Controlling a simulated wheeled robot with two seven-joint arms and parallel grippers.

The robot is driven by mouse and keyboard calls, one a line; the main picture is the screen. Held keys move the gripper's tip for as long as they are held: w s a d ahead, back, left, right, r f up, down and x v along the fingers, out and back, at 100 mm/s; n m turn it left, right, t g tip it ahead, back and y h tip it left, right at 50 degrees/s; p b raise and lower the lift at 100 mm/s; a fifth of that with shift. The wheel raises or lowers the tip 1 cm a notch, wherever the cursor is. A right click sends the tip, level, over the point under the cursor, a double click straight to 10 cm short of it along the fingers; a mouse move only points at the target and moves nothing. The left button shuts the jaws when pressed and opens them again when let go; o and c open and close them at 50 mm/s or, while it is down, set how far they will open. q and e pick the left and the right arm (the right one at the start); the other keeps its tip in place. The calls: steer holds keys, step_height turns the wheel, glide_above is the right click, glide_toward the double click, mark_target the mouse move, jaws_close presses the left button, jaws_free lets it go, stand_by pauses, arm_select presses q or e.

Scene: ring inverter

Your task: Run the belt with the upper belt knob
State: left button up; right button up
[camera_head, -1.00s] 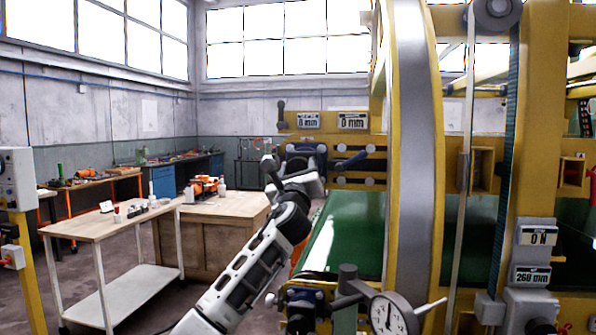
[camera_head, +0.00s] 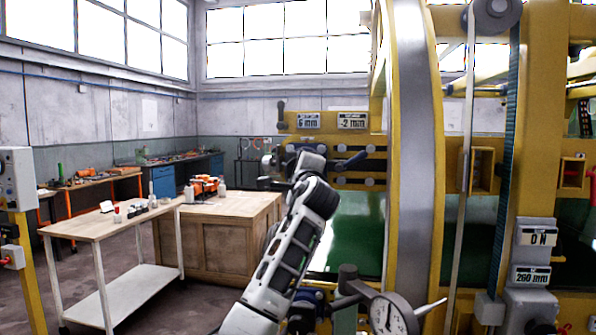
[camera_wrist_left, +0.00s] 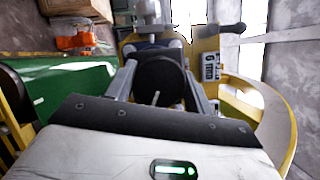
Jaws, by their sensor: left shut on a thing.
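The black round knob (camera_wrist_left: 158,78) sits between the two fingers of my left gripper (camera_wrist_left: 162,88) in the left wrist view. The gripper is shut on it, one finger at each side. In the head view my left gripper (camera_head: 277,183) is at the upper belt unit, left of the yellow ring frame, and my wrist hides most of the knob there. Above it, two display plates read about 6 mm (camera_head: 308,121) and -2 mm (camera_head: 352,121). The green belt (camera_head: 352,240) lies below and behind my arm. My right gripper is not in view.
A dial gauge (camera_head: 392,315) and dark clamp parts stand at the belt's near end, close right of my forearm. The large ring (camera_head: 412,150) rises to the right.

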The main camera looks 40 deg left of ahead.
arm_select(q)
steer(key=n+g, duration=0.1)
steer(key=n, duration=0.2)
steer(key=n+h, duration=0.1)
steer(key=n, duration=0.2)
steer(key=shift+g+h, duration=0.3)
steer(key=shift+g, duration=0.1)
steer(key=n+h, duration=0.1)
steer(key=n, duration=0.1)
steer(key=n+h, duration=0.1)
steer(key=n, duration=0.2)
steer(key=shift+h, duration=0.3)
steer(key=n+h, duration=0.3)
steer(key=n, duration=0.1)
steer(key=shift+n, duration=0.3)
steer(key=n+h, duration=0.1)
steer(key=n, duration=0.1)
steer(key=n+t+h, duration=0.1)
steer(key=n, duration=0.1)
steer(key=shift+t+h, duration=0.3)
steer(key=shift+h, duration=0.1)
steer(key=o, duration=1)
steer(key=shift+s, duration=0.15)
